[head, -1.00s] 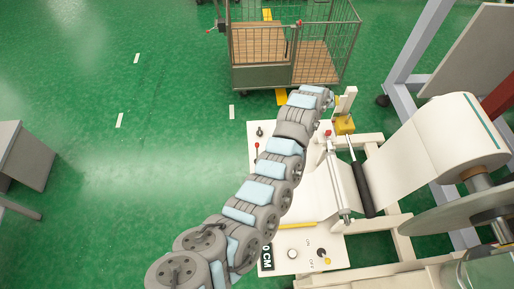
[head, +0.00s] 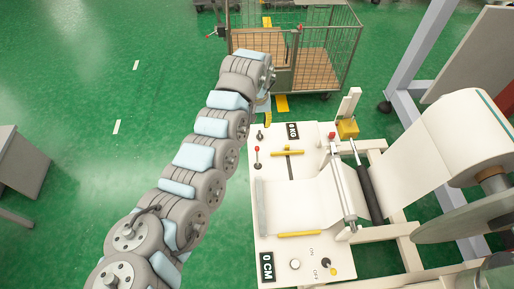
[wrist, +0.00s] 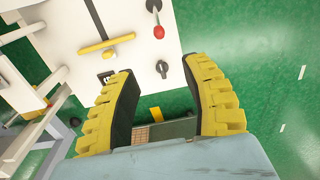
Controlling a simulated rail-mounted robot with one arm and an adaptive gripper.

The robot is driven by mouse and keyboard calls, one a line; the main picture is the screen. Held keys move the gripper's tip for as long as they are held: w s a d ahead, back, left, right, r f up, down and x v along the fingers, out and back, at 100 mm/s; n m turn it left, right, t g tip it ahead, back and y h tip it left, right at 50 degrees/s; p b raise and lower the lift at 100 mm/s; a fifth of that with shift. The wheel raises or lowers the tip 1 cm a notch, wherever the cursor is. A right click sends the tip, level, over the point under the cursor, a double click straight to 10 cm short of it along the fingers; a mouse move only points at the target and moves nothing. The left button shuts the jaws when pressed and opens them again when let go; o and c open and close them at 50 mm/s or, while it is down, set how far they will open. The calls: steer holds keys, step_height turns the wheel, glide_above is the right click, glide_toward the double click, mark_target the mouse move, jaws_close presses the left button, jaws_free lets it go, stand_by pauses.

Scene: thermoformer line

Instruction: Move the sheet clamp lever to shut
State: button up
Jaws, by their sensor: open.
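The machine's white panel (head: 262,215) carries several controls; no label marks which is the sheet clamp lever. A small lever with a red ball knob (head: 257,151) stands at its left edge. It also shows in the wrist view (wrist: 158,31), ball towards me. A yellow bar (head: 288,153) crosses a dark slot near the panel's far end, also in the wrist view (wrist: 101,46).
A wire cart (head: 295,55) stands behind the machine. A white roll (head: 455,140) and frame posts rise at right. A black roller (head: 370,192) crosses the sheet. An on-off switch (head: 326,264) is at the near end.

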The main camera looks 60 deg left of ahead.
mark_target(257, 146)
step_height(257, 146, down, 15)
steer(key=shift+f+b, duration=0.2)
steer(key=shift+b, duration=0.6)
jaws_close()
